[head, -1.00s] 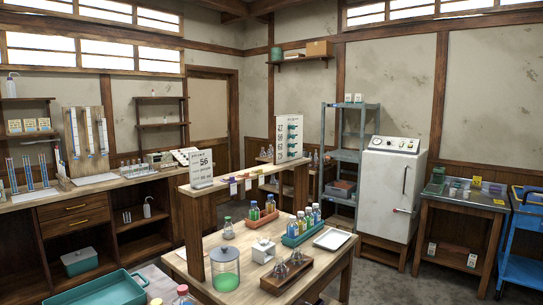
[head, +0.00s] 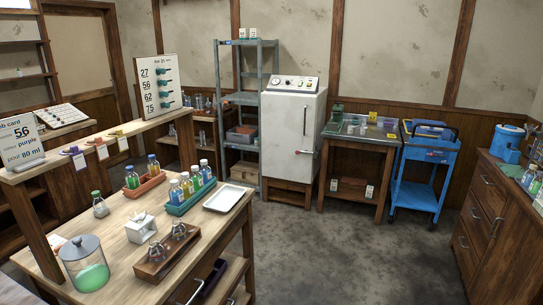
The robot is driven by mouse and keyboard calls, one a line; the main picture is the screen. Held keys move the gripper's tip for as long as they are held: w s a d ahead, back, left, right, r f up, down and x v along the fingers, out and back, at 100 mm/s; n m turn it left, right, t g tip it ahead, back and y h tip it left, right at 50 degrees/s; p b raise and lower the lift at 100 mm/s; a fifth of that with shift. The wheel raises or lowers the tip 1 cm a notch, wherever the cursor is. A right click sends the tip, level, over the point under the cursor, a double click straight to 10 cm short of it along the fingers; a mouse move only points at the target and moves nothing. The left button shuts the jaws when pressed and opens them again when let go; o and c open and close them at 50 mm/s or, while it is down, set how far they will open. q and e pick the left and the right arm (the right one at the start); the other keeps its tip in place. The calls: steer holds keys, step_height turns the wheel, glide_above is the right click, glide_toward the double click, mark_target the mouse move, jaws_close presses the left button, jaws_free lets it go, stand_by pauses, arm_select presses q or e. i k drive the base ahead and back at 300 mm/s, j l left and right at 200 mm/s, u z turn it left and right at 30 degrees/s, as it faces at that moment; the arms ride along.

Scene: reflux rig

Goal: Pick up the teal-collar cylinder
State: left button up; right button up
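I cannot make out a teal-collar cylinder in the head view. Small clear glassware (head: 203,103) stands on the back counter behind the number board, too small to tell any collar colour. Neither of my grippers is in view.
A wooden bench (head: 120,200) at front left holds a lidded jar with green contents (head: 86,265), bottle racks (head: 190,195), a white tray (head: 223,198) and a wooden block with glass pieces (head: 165,252). A white cabinet (head: 290,130) and blue cart (head: 420,180) stand behind. The middle floor is clear.

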mark_target(187, 98)
steer(key=i+l+z, duration=0.35)
steer(key=i, duration=0.6)
steer(key=i+z, duration=0.35)
steer(key=i, duration=0.55)
steer(key=i+u, duration=0.1)
steer(key=i, duration=0.85)
steer(key=i+l, duration=0.1)
steer(key=i, duration=0.85)
steer(key=i+j+u, duration=0.2)
steer(key=i+u, duration=0.25)
steer(key=i+j+u, duration=0.1)
steer(key=i+u, duration=0.8)
steer(key=i+l+u, duration=0.25)
steer(key=u, duration=0.2)
steer(key=i+u, duration=0.45)
steer(key=i, duration=0.7)
steer(key=i+j+z, duration=0.15)
steer(key=i+z, duration=0.3)
steer(key=i+j+z, duration=0.4)
steer(key=i, duration=0.15)
